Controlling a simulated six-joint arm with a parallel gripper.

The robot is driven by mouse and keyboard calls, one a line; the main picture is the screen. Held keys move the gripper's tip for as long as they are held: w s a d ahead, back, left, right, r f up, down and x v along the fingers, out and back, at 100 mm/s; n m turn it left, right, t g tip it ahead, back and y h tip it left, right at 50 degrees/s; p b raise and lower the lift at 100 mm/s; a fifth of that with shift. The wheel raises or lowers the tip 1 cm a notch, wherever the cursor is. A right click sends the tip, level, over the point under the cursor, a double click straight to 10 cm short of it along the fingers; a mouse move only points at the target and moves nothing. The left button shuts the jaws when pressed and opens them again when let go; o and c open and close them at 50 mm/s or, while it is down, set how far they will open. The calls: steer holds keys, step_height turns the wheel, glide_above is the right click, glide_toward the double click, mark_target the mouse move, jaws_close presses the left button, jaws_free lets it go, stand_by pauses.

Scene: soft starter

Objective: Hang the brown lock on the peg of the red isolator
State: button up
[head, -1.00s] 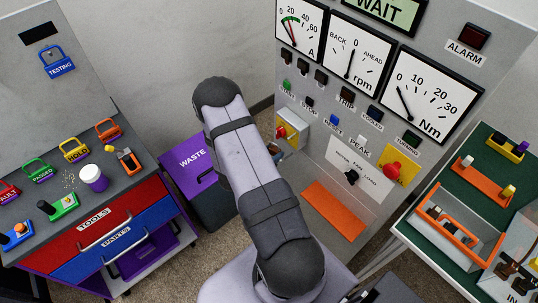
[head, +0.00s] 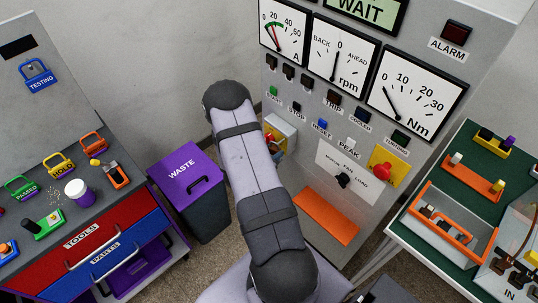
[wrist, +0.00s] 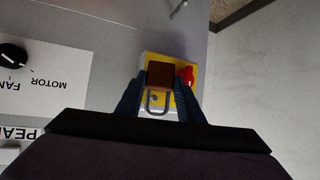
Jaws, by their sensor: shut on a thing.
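The brown lock (wrist: 160,75) sits between the fingers of my gripper (wrist: 160,98) in the wrist view, and the gripper is shut on it. Its grey shackle (wrist: 147,103) extends toward the bottom of that view, which looks upside down. Behind the lock is the isolator's yellow plate (wrist: 151,58), with the red handle (wrist: 186,75) beside the lock. The peg is not clearly seen, and I cannot tell whether the lock touches the isolator. In the head view the isolator's grey box (head: 283,131) shows beside my arm, which mostly hides the gripper and the lock.
The panel also carries a red button on a yellow plate (head: 381,171), a black knob (head: 343,180) and an orange plate (head: 326,217). A purple-lidded waste bin (head: 183,168) stands left of my arm. A bench with several coloured locks is at the left, a green-topped table at the right.

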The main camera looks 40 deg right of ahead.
steer(key=shift+d+f, duration=0.1)
steer(key=shift+d, duration=1.1)
steer(key=shift+s+d+f+b, duration=0.2)
steer(key=shift+d+f+b, duration=0.15)
steer(key=shift+b, duration=0.6)
steer(key=shift+c, duration=0.4)
